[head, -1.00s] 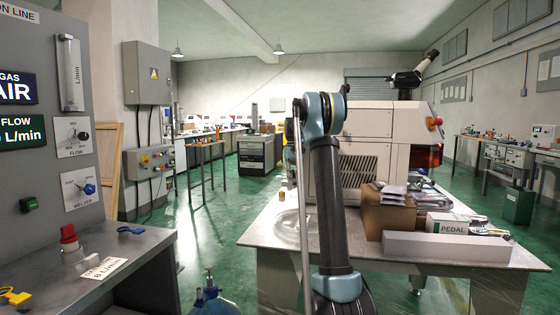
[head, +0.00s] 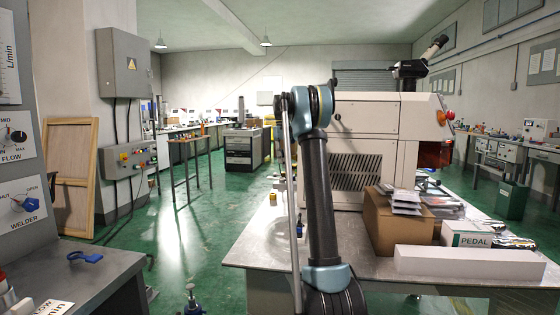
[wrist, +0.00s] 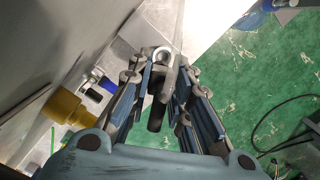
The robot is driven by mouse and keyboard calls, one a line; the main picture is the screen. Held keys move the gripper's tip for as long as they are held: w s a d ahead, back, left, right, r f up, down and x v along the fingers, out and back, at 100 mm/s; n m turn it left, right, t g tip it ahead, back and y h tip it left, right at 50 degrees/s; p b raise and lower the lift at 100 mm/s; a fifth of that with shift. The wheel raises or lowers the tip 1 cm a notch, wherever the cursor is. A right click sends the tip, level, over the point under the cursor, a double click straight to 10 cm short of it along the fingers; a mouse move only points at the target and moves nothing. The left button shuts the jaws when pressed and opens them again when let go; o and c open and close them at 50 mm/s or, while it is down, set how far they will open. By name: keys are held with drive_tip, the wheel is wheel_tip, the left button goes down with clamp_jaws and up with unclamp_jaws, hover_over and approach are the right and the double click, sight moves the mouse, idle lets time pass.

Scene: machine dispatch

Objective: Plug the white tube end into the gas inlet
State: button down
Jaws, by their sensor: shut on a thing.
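A dark part shows between the fingers, and a grey translucent strip runs up from there. The fingers hide much of the held piece. In the head view my arm stands in front of the beige machine (head: 366,125), and my gripper is not visible. I cannot pick out the gas inlet in either view.
The machine stands on a metal table (head: 372,262) with a cardboard box (head: 390,220) and a PEDAL box (head: 465,234). A grey bench (head: 85,275) is at the left, under a control panel (head: 15,150). Green floor (head: 185,240) lies open between them.

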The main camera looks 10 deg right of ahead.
drive_tip(key=shift+a+f, duration=0.15)
drive_tip(key=shift+a, duration=0.3)
drive_tip(key=shift+f, duration=2.2)
drive_tip(key=shift+s+f, duration=0.1)
drive_tip(key=shift+f, duration=1.25)
idle(0.7)
drive_tip(key=c, duration=1.4)
unclamp_jaws()
drive_tip(key=shift+o, duration=0.2)
